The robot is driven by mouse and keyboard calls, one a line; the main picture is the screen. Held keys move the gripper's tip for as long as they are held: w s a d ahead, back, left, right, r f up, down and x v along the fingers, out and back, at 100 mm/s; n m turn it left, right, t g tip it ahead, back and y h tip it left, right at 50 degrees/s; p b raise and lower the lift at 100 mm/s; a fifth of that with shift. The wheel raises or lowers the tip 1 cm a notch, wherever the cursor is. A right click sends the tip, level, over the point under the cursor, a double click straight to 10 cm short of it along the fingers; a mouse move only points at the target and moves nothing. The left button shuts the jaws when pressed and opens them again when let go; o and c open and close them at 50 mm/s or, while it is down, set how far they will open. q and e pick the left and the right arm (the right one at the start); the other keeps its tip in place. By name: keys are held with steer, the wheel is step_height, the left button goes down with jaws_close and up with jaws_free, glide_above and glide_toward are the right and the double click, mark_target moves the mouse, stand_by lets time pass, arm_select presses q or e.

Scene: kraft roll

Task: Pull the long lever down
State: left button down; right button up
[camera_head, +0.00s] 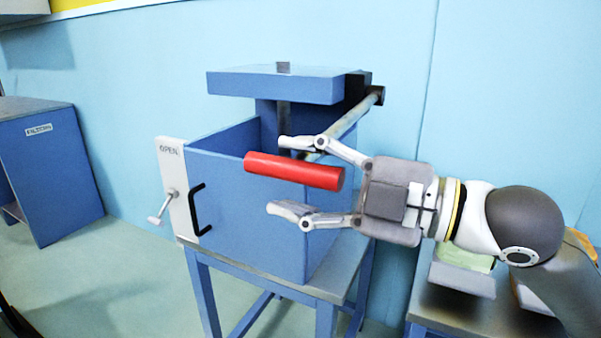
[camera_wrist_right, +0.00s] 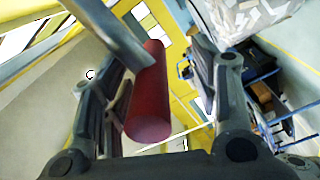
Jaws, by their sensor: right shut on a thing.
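The long lever is a grey metal rod (camera_head: 345,123) that runs from a pivot at the upper right of the blue press down to a thick red handle (camera_head: 292,171). The handle lies nearly level in front of the blue box. My right gripper (camera_head: 282,176) reaches in from the right, with one finger above the red handle and one below it, and is shut on it. In the right wrist view the red handle (camera_wrist_right: 149,100) lies between the two dark fingers, and the rod crosses at the upper left. My left gripper is in neither view.
The blue press box (camera_head: 250,215) stands on a blue table with a flat plate (camera_head: 275,84) above it. Its front has a black handle (camera_head: 196,210) and a small side crank (camera_head: 165,205). A blue cabinet (camera_head: 55,180) stands left; a low table (camera_head: 450,310) is at lower right.

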steer(key=shift+d+f, duration=0.1)
steer(key=shift+f, duration=0.25)
steer(key=shift+s+d, duration=0.15)
steer(key=shift+d, duration=0.35)
steer(key=v, duration=0.9)
steer(key=shift+s+d+r, duration=0.1)
steer(key=shift+s+r, duration=0.05)
steer(key=shift+r, duration=0.1)
steer(key=shift+s+d, duration=0.5)
steer(key=shift+d, duration=0.05)
steer(key=shift+r, duration=0.1)
